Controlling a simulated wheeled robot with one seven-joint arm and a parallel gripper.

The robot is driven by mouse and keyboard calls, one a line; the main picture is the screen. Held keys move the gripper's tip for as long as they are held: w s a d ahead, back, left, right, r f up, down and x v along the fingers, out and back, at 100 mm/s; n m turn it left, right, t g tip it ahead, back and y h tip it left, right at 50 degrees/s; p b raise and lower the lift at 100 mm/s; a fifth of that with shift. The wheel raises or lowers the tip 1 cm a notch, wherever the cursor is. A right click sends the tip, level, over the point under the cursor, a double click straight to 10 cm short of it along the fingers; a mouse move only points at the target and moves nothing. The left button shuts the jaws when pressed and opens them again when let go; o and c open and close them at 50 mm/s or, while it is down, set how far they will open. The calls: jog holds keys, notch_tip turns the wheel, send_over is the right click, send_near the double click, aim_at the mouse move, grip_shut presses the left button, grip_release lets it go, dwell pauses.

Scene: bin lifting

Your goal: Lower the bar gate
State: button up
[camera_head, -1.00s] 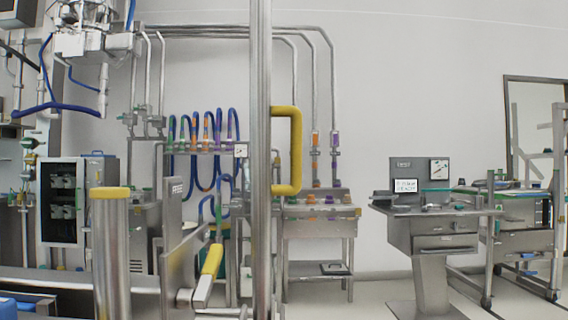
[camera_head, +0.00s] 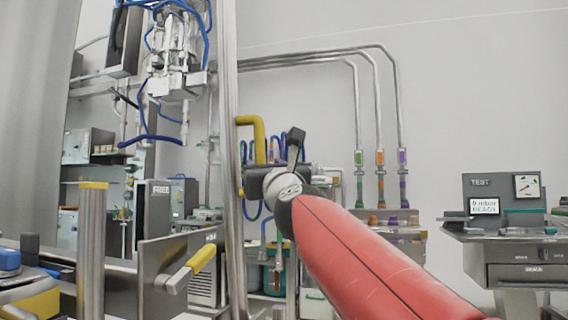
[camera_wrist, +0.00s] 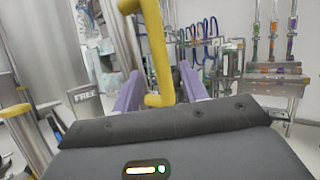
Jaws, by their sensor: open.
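The bar gate is a tall steel bar (camera_head: 231,150) standing upright, with a yellow bracket-shaped handle (camera_head: 258,140) on its right side. My gripper (camera_head: 262,178) is at the lower part of the handle, its fingers mostly hidden behind the wrist in the head view. In the wrist view, the two purple fingers (camera_wrist: 160,80) are apart, with the yellow handle (camera_wrist: 158,48) passing between them. The gripper is open, and contact with the handle cannot be told. The bar's lower end is hidden.
A short post with a yellow cap (camera_head: 92,245) and a metal plate with a yellow lever (camera_head: 202,258) stand at the lower left. A test console (camera_head: 505,210) stands at right. Pipes run along the back wall.

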aim_at(261, 159)
jog(key=shift+w+r+m+p, duration=0.3)
jog(key=shift+r, duration=0.1)
jog(key=p+x, duration=0.4)
jog(key=x, duration=0.2)
jog(key=shift+w+a+r, duration=0.1)
jog(key=shift+w+a+p, duration=0.15)
jog(key=shift+w+p, duration=0.3)
grip_shut()
